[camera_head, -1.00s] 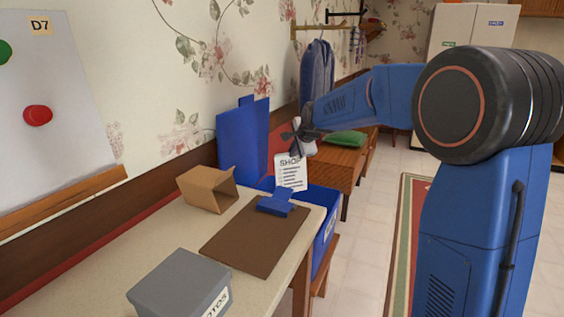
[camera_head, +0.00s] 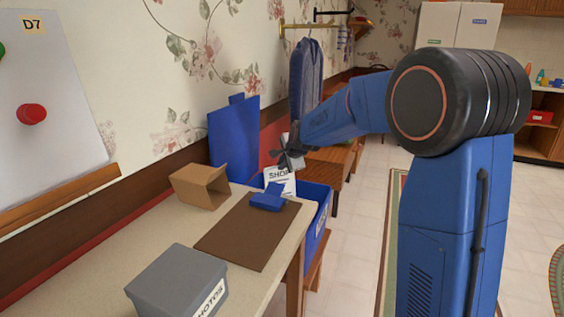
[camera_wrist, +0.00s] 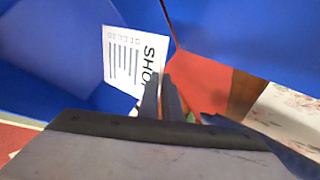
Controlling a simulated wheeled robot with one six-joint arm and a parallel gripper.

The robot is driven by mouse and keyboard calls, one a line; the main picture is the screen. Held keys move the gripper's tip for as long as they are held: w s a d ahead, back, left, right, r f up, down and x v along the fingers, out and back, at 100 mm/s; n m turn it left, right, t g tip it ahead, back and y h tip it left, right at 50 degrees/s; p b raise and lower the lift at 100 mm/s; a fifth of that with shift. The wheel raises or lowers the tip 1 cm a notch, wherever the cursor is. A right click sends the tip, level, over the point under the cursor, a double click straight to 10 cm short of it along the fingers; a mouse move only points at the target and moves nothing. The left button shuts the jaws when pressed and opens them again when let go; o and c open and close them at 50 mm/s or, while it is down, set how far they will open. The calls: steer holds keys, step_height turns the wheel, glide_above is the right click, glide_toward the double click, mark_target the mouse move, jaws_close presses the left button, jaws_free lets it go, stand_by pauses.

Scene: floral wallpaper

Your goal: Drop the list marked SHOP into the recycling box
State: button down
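The list marked SHOP (camera_head: 279,182) is a white sheet whose heading shows in the head view. My gripper (camera_head: 289,160) is at its top right corner, with fingers close together on it. In the wrist view the list (camera_wrist: 122,58) lies beside my fingertips (camera_wrist: 162,85), and a finger covers the end of the heading. The blue recycling box (camera_head: 318,218) stands beyond the table's far end; its blue wall also fills much of the wrist view (camera_wrist: 50,60). The list hangs over the box opening, its lower part hidden in the head view behind a blue clip.
The table (camera_head: 110,245) holds a brown clipboard (camera_head: 245,235) with a blue clip (camera_head: 268,200), an open cardboard box (camera_head: 200,187) and a grey PHOTOS box (camera_head: 178,280). A tall blue panel (camera_head: 233,138) stands by the wall. A wooden bench (camera_head: 345,165) is behind.

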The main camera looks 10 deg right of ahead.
steer(key=c, duration=1.9)
jaws_free()
steer(key=shift+o, duration=0.2)
steer(key=v, duration=1.7)
steer(key=shift+s, duration=0.15)
steer(key=shift+s+d, duration=0.1)
steer(key=s+d+f+n+g, duration=0.1)
steer(key=s+f+n, duration=0.4)
steer(key=s, duration=0.9)
steer(key=s+d+f+n+g+h, duration=0.1)
steer(key=s+f+n, duration=0.3)
steer(key=s, duration=1)
steer(key=s+d+f+n+g, duration=0.2)
steer(key=s+f+n, duration=0.3)
steer(key=s, duration=0.9)
steer(key=shift+d+f+n, duration=0.3)
steer(key=shift+f+n, duration=0.05)
steer(key=shift+n, duration=0.75)
